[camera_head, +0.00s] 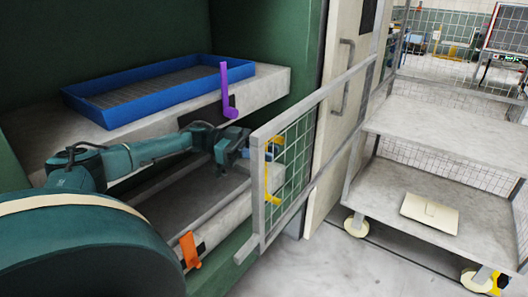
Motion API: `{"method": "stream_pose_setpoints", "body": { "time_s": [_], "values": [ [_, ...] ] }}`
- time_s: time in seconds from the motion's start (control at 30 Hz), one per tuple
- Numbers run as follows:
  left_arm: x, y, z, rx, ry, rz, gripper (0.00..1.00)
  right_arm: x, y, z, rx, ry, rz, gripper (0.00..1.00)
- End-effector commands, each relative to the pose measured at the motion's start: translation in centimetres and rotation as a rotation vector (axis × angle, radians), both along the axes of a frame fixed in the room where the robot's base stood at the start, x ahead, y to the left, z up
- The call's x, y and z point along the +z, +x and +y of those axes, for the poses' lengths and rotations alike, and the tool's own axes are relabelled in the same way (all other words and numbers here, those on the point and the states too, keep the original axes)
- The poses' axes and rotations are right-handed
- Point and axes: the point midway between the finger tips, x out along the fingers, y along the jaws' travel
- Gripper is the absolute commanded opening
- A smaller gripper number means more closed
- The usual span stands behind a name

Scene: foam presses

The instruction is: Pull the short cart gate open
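The short cart gate (264,222) is a grey metal frame with wire mesh, in the middle of the head view. It reaches from the cart side towards the press, with yellow fittings (272,199) showing at its near end. My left gripper (243,152) is beside the gate's near upright, at its left, in front of the press. Its fingertips are small and partly hidden around the upright. I cannot tell whether they touch the gate or are open or shut. My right gripper is out of view.
The cart (455,140) stands at the right, with a flat beige item (430,213) on its lower shelf. A blue tray (145,108) lies on the press's upper plate. Purple (226,85) and orange (189,251) handles stick out from the press. Floor is clear at bottom centre.

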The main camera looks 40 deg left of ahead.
Motion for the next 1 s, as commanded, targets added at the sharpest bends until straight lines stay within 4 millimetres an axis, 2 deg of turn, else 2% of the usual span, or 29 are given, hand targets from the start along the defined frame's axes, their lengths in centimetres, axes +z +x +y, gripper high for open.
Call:
{"method": "stream_pose_setpoints", "body": {
  "time_s": [0.13,0.37,0.47,0.8,1.0],
  "values": [
    [0.0,0.0,0.0,0.000,0.000,0.000,0.35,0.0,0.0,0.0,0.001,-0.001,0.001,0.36],
    [0.1,0.0,0.0,0.000,0.000,-0.001,0.35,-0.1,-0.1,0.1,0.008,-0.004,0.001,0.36],
    [0.8,0.0,0.0,-0.001,0.000,-0.003,0.35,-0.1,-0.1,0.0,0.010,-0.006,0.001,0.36],
    [7.1,0.0,0.0,0.000,0.001,-0.006,0.35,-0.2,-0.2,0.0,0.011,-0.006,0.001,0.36],
    [9.6,0.0,0.0,0.000,0.000,-0.003,0.35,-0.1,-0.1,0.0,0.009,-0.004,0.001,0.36]
  ]
}}
